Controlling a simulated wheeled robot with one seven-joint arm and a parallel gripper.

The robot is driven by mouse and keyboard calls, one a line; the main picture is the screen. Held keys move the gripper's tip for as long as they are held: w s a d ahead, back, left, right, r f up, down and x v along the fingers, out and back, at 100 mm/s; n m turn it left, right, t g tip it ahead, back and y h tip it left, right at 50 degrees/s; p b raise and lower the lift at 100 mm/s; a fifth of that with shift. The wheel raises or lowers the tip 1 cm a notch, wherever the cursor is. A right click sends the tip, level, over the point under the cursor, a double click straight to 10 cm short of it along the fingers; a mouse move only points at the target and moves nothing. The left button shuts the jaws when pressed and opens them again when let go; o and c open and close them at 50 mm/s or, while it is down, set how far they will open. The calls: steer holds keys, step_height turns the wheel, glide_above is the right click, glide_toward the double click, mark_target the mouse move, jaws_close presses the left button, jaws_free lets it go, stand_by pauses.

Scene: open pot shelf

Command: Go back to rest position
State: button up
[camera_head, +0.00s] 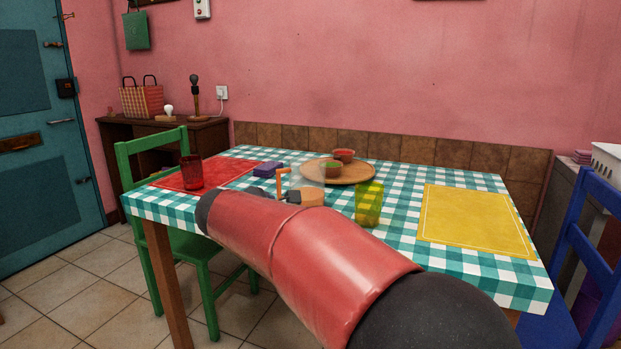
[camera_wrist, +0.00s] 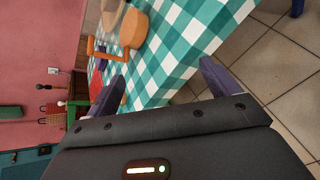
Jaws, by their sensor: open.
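My gripper (camera_wrist: 162,72) is open in the wrist view, its two blue-grey fingers wide apart with nothing held between them. Checkered tablecloth and floor show beyond the fingers. In the head view my red and black arm reaches across the front of the table and hides most of the gripper. An orange vessel (camera_wrist: 133,30) with an orange handle stands on the table beyond the fingers, apart from them. It also shows in the head view (camera_head: 312,197), partly hidden behind my arm.
The table has a green checkered cloth (camera_head: 400,208). On it are a red glass (camera_head: 191,172), a yellow glass (camera_head: 368,204), a yellow mat (camera_head: 475,222), a purple block (camera_head: 268,169) and a round wooden board (camera_head: 360,173) with bowls. A green chair (camera_head: 205,285) and blue chair (camera_head: 585,250) flank it.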

steer(key=s+d+f+m+g+y, duration=0.1)
steer(key=s+d+f+m+g, duration=0.1)
steer(key=s+d+m, duration=0.55)
steer(key=s+d+f+m+g, duration=0.1)
steer(key=s+d+m+g, duration=0.25)
steer(key=s+d, duration=0.65)
steer(key=s+d+f+m+y, duration=0.1)
steer(key=s+d+f+m, duration=0.1)
steer(key=s+f+m, duration=0.2)
steer(key=s+d+f+m+y, duration=0.2)
steer(key=s+f+m, duration=0.2)
steer(key=s+m, duration=0.3)
steer(key=s, duration=0.4)
steer(key=shift+d+f+m, duration=0.15)
steer(key=shift+d+m, duration=0.15)
